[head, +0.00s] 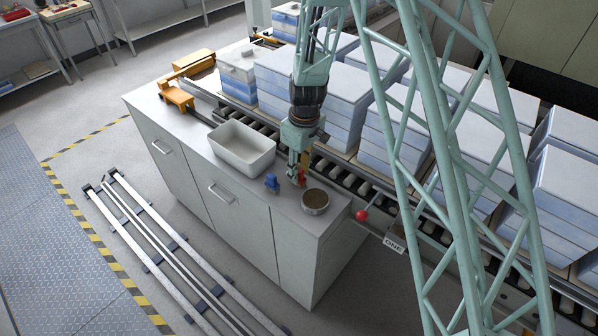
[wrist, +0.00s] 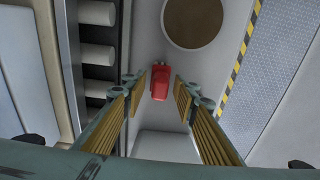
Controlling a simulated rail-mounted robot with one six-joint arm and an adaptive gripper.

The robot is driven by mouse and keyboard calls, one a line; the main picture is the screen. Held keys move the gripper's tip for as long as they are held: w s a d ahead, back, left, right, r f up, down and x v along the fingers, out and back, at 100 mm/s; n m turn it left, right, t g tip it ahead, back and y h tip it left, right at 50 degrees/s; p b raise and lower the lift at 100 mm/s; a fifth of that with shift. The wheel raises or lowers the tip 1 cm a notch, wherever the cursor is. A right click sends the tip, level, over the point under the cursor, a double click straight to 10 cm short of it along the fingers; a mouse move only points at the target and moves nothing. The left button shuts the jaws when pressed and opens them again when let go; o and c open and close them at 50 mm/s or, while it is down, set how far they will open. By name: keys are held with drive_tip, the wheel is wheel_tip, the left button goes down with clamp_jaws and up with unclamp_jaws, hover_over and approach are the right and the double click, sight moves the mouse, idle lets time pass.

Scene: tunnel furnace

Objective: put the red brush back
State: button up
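The red brush (head: 302,175) is at the counter near my gripper, beside a round brown-topped container (head: 315,201). In the wrist view the red brush (wrist: 160,84) shows below the container (wrist: 193,22), in line with the gap between my fingers. My gripper (head: 296,172) points down over the counter. In the wrist view my gripper (wrist: 159,88) is open, with a visible gap on both sides of the brush. Whether the brush touches the counter, and its exact height below the fingertips, I cannot tell.
A white basin (head: 242,148) and a small blue object (head: 271,183) stand left of my gripper on the grey counter (head: 290,208). A roller conveyor with blue-and-white blocks (head: 345,75) runs behind. A red ball-ended lever (head: 361,215) sticks out at right.

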sight(301, 171)
drive_tip(key=shift+r, duration=0.15)
wheel_tip(301, 171, up, 12)
drive_tip(key=shift+s+d, duration=0.2)
drive_tip(key=shift+d, duration=0.15)
idle(0.5)
idle(0.6)
